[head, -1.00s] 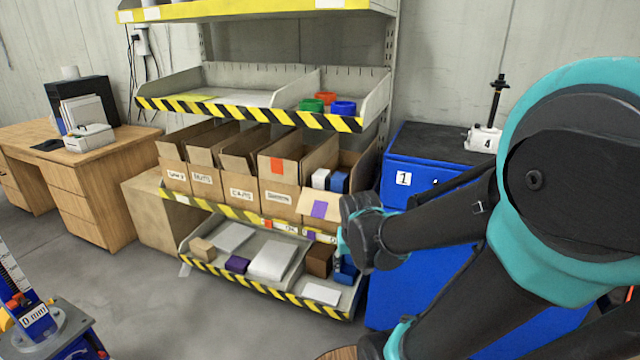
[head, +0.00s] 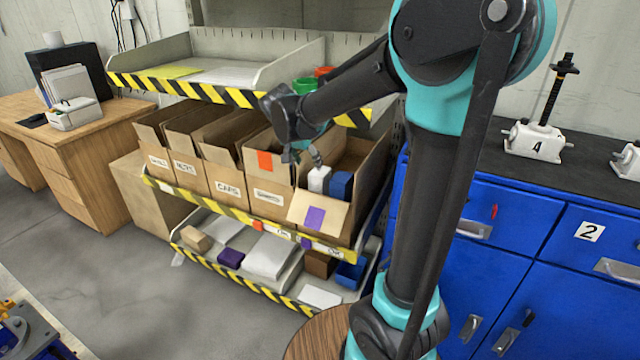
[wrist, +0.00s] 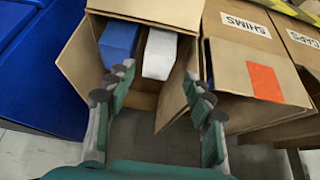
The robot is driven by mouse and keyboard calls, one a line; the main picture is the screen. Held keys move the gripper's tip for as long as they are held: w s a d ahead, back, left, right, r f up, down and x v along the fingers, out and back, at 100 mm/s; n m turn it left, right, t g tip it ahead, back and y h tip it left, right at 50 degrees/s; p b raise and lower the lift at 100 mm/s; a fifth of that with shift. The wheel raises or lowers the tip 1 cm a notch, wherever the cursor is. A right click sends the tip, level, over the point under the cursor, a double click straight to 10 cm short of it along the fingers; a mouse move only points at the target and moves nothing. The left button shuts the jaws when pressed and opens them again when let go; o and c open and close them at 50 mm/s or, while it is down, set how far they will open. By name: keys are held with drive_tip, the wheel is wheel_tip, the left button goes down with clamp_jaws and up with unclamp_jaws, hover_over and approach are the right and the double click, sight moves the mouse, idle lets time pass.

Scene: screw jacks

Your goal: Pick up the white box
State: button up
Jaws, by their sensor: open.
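A small upright white box (head: 319,179) stands in the rightmost open carton (head: 354,160), the one with a purple mark on its front flap. In the wrist view the white box (wrist: 160,54) is beside a blue box (wrist: 120,42). My gripper (head: 304,152) is over the left part of that carton, close above the white box. In the wrist view my gripper (wrist: 158,76) is open and empty, one finger on each side of the box's line. The left finger overlaps the blue box in the picture; the right is near the carton wall. Contact cannot be told.
More cartons stand to the left, including a SHIMS carton (wrist: 245,35) with an orange mark. The shelf above (head: 240,96) holds red and green cups (head: 306,85). Flat white packages (head: 268,256) lie on the lower shelf. A blue cabinet (head: 510,215) stands right.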

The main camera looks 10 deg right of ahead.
sight(315, 177)
drive_tip(key=x, duration=1.1)
drive_tip(key=shift+w+f, duration=0.15)
drive_tip(key=shift+f, duration=0.15)
drive_tip(key=shift+w+x, duration=0.1)
drive_tip(key=shift+x, duration=1.25)
drive_tip(key=shift+w+x, duration=0.15)
drive_tip(key=shift+x, duration=1.15)
drive_tip(key=shift+d+r, duration=0.15)
drive_tip(key=c, duration=1.2)
drive_tip(key=shift+r, duration=0.15)
